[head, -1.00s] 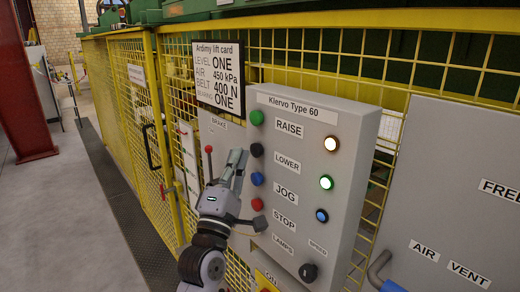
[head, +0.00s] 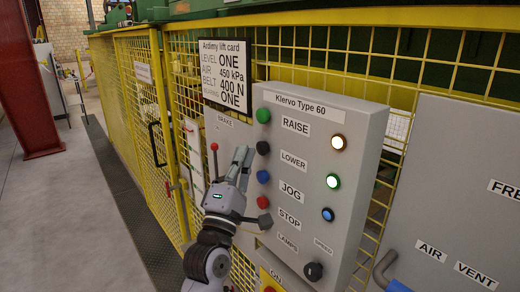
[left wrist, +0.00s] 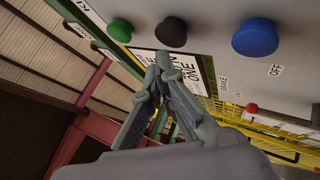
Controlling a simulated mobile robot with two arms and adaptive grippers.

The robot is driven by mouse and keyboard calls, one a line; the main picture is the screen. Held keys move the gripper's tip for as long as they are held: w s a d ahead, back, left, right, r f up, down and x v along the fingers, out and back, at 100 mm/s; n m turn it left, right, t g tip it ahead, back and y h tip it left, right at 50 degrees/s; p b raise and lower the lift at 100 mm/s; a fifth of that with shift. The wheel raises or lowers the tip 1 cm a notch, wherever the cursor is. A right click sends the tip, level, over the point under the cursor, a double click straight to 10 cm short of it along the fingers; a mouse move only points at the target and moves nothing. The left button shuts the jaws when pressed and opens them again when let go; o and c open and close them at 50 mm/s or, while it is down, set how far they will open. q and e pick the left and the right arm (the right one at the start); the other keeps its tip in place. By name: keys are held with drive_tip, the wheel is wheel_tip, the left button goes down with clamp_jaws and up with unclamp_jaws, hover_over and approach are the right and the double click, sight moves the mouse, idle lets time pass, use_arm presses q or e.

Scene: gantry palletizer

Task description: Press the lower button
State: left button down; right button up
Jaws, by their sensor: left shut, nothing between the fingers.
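The black lower button (head: 263,148) is on the grey Klervo Type 60 panel (head: 360,115), on its left side near the LOWER label (head: 293,160). It also shows in the left wrist view (left wrist: 171,33), between the green and blue buttons. My left gripper (head: 244,153) is shut and empty, its fingertips pointing up, just left of and slightly below the black button in the head view. In the left wrist view the fingertips (left wrist: 163,62) are just below the button, with a visible gap in the picture. My right gripper is not in view.
The green raise button (head: 263,115) is above the black one; the blue jog button (head: 263,177) and red stop button (head: 263,202) are below. A red-knobbed brake lever (head: 214,147) stands left of the gripper. Yellow mesh fencing (head: 140,110) runs behind.

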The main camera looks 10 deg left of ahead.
use_arm(q)
drive_tip(key=shift+w+d, duration=0.1)
drive_tip(key=shift+w, duration=0.05)
drive_tip(key=shift+w+d, duration=0.2)
idle(0.3)
